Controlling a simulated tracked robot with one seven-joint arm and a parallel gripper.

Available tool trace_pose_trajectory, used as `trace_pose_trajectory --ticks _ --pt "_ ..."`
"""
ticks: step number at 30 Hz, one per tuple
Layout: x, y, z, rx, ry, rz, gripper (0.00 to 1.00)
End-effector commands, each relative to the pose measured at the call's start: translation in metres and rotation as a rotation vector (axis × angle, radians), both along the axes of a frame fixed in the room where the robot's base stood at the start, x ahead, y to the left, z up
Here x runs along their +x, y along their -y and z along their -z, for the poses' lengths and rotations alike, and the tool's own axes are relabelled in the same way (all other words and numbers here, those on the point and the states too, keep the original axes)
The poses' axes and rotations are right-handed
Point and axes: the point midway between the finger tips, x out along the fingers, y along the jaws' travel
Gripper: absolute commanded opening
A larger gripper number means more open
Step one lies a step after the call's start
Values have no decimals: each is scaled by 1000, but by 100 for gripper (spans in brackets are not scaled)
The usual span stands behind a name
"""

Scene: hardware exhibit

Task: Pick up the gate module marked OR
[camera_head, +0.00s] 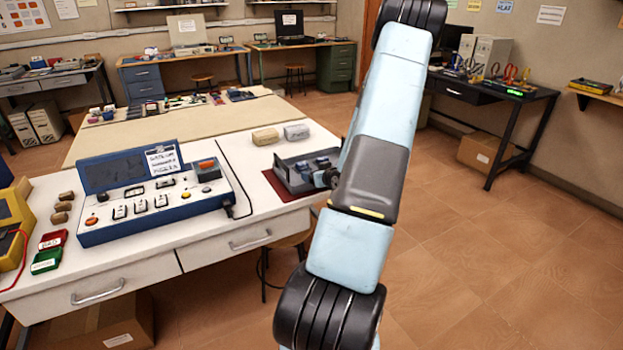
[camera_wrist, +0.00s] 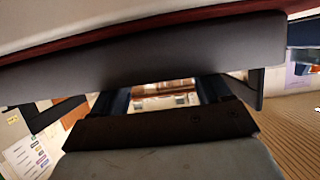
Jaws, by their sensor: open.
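A red module (camera_head: 53,240) and a green module (camera_head: 46,261) with white labels lie at the left of the white table; their lettering is too small for me to read surely, so I cannot tell which module is marked OR. My gripper is far from them, at the right end of the table by a grey tray (camera_head: 283,178), mostly hidden behind my arm in the head view. In the wrist view my gripper (camera_wrist: 165,90) is open, with no module visible between its dark fingers. A grey wall, probably the tray's, crosses above them there.
A blue console (camera_head: 150,208) with buttons fills the table's middle. Small brown blocks (camera_head: 62,205) lie left of it. A tan block (camera_head: 265,137) and a grey block (camera_head: 297,132) lie behind the tray. The tray stands on a red mat (camera_head: 277,187).

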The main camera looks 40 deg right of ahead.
Motion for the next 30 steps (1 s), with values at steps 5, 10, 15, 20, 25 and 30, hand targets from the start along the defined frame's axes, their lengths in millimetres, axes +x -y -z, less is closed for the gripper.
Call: trace_pose_trajectory --ticks 5,10,15,20,25,30 --pt "21 4 9 0 2 -1 77" --pt "24 5 10 0 0 -1 77" --pt "24 5 10 0 1 -1 69" --pt "24 5 10 0 1 -1 54" --pt "24 5 10 0 1 -1 37" --pt "24 5 10 0 1 -1 21"
